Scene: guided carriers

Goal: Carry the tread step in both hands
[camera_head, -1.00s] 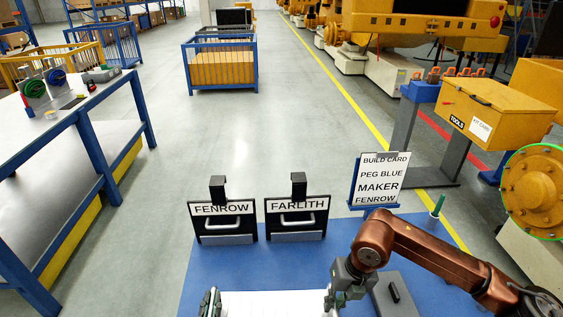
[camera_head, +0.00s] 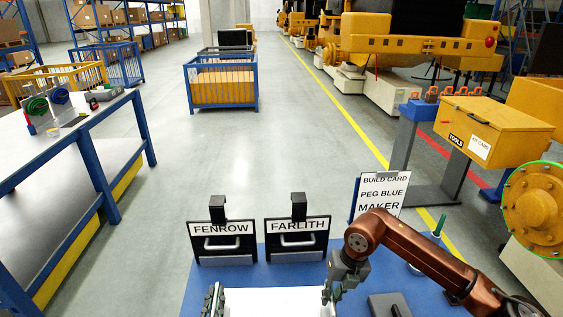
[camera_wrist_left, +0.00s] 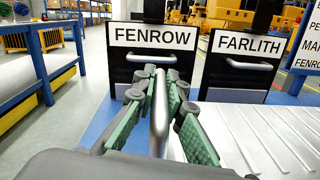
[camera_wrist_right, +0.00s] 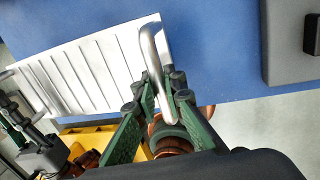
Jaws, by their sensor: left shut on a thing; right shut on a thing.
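The tread step (camera_head: 275,303) is a white ribbed plate with a metal bar handle at each end; its near part is cut off in the head view. My left gripper (camera_head: 214,301) is shut on its left handle (camera_wrist_left: 160,118), fingers on both sides of the bar in the left wrist view. My right gripper (camera_head: 330,291) is shut on the right handle (camera_wrist_right: 150,55). The ribbed plate (camera_wrist_right: 75,75) spans between both grippers. Ahead stand two dark carriers with handles, labelled FENROW (camera_head: 221,229) and FARLITH (camera_head: 297,225).
A build card (camera_head: 382,190) reads PEG BLUE, MAKER; my right arm covers its lower part. A grey block (camera_head: 388,305) and a green peg (camera_head: 439,226) are at right. A workbench (camera_head: 70,140) stands left.

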